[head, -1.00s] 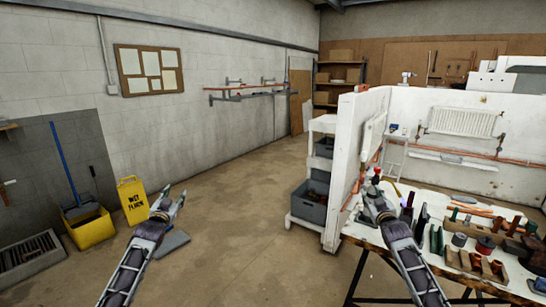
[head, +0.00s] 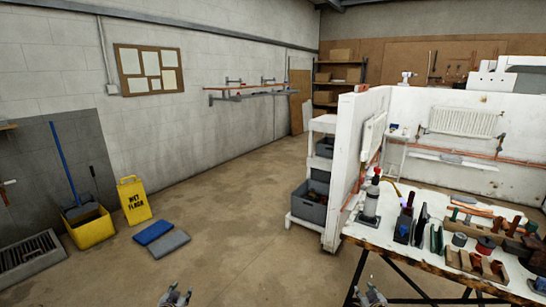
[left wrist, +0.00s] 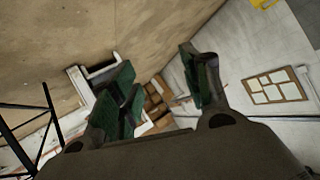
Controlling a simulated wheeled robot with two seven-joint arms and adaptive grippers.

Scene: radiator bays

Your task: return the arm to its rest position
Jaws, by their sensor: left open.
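My left gripper (head: 174,296) shows at the bottom edge of the head view, over bare floor and left of the workbench. Its fingers are apart and empty in the left wrist view (left wrist: 160,85), with green pads facing each other and only the room behind them. My right gripper (head: 370,296) shows at the bottom edge of the head view, low beside the near end of the workbench (head: 440,269). It is too small and cut off to tell its jaws. Most of both arms is below the head view.
The workbench on the right carries several tools, a bottle (head: 371,200) and wooden blocks. A white partition (head: 345,150) stands behind it. A yellow bucket (head: 90,228), wet floor sign (head: 134,200) and blue pad (head: 153,232) are on the left. The middle floor is clear.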

